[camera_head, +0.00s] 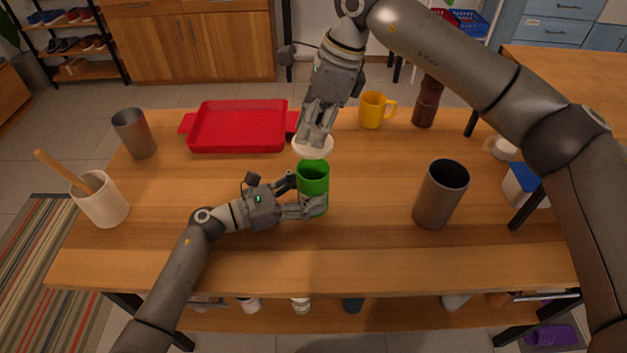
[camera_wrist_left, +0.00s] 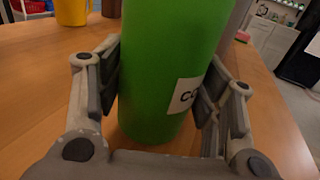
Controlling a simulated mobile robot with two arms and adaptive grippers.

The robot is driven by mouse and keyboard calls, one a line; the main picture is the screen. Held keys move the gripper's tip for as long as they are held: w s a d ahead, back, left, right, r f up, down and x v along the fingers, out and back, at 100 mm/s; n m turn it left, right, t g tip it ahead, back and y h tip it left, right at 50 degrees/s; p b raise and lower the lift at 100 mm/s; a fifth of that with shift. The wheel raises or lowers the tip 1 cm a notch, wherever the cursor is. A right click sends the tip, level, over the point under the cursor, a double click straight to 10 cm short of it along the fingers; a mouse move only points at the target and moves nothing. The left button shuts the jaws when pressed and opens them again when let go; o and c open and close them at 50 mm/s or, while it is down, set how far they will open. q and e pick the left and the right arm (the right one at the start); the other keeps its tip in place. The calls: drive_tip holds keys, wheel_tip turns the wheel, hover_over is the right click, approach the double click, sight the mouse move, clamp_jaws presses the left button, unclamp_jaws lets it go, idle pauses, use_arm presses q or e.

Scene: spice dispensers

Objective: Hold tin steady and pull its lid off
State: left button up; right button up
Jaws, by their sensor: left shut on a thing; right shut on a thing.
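The green tin (camera_head: 313,183) stands upright on the wooden table in the head view. My left gripper (camera_head: 303,197) is shut around its lower body from the left. In the left wrist view the tin (camera_wrist_left: 160,70) fills the space between the fingers, and part of a white label shows on it. My right gripper (camera_head: 318,128) points down from above and is shut on the whitish round lid (camera_head: 313,148). The lid is tilted just above the tin's dark open mouth. Whether its lower edge still touches the rim is hard to tell.
A red tray (camera_head: 238,127) lies behind on the left. A grey cup (camera_head: 134,133) and a white pot with a wooden stick (camera_head: 102,203) stand at left. A large dark tumbler (camera_head: 440,195) stands right of the tin. A yellow mug (camera_head: 372,110) and brown mill (camera_head: 427,102) stand behind. The front table is clear.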

use_arm(q)
drive_tip(key=shift+a+f, duration=0.1)
drive_tip(key=shift+f, duration=0.05)
use_arm(e)
drive_tip(key=shift+r, duration=0.8)
use_arm(q)
drive_tip(key=o, duration=1)
drive_tip(key=v, duration=1.2)
drive_tip(key=shift+r, duration=0.2)
use_arm(e)
drive_tip(key=shift+r, duration=0.15)
